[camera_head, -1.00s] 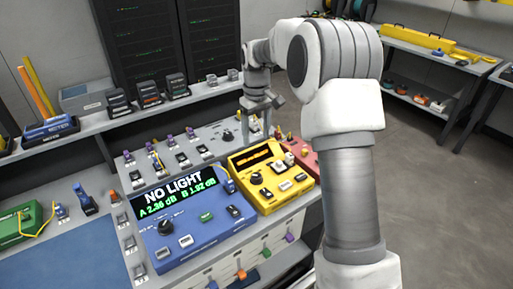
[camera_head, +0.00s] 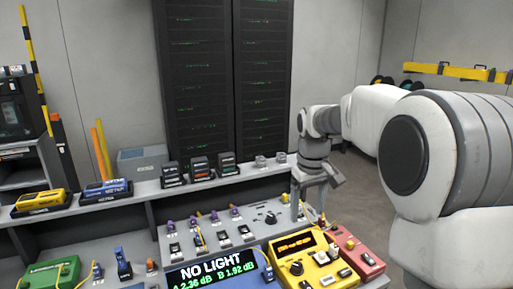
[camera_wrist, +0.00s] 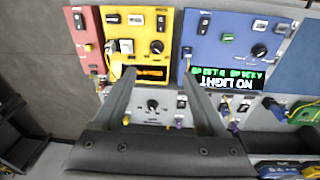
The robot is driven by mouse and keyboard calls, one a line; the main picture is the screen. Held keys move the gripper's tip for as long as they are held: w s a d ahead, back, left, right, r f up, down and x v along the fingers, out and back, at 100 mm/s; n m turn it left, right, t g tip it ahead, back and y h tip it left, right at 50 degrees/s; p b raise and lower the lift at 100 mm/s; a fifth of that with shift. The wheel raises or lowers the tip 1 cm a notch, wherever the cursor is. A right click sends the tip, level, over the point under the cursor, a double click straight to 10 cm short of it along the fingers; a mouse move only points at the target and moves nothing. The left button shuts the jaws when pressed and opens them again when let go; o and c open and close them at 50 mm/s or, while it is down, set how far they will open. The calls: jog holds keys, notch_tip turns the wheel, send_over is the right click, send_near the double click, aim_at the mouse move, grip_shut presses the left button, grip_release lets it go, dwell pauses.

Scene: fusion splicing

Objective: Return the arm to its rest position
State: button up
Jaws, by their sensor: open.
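My gripper (camera_head: 312,208) hangs above the grey panel behind the yellow unit in the head view. In the wrist view its two fingers (camera_wrist: 158,74) are spread apart with nothing between them. My arm reaches in from the right side of the head view, bent at the elbow. I cannot tell the exact height of the fingertips above the panel.
The yellow unit (camera_head: 312,262), red unit (camera_head: 358,254) and blue meter (camera_head: 215,272) reading "NO LIGHT" stand on the bench. A shelf (camera_head: 140,190) holds small devices behind them. Dark racks (camera_head: 225,75) stand at the back. Open floor lies to the right.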

jog(key=s+r+m+t, duration=0.1)
jog(key=s+r, duration=0.2)
jog(key=s, duration=0.4)
jog(key=s+r+m+t, duration=0.1)
jog(key=s+r, duration=0.3)
jog(key=s, duration=0.4)
jog(key=s+f+m+t+p, duration=0.1)
jog(key=s+f+t, duration=0.1)
jog(key=s, duration=1)
jog(key=shift+s+d+f+m, duration=0.15)
jog(key=shift+s+f+m, duration=0.1)
jog(key=shift+f+m, duration=0.25)
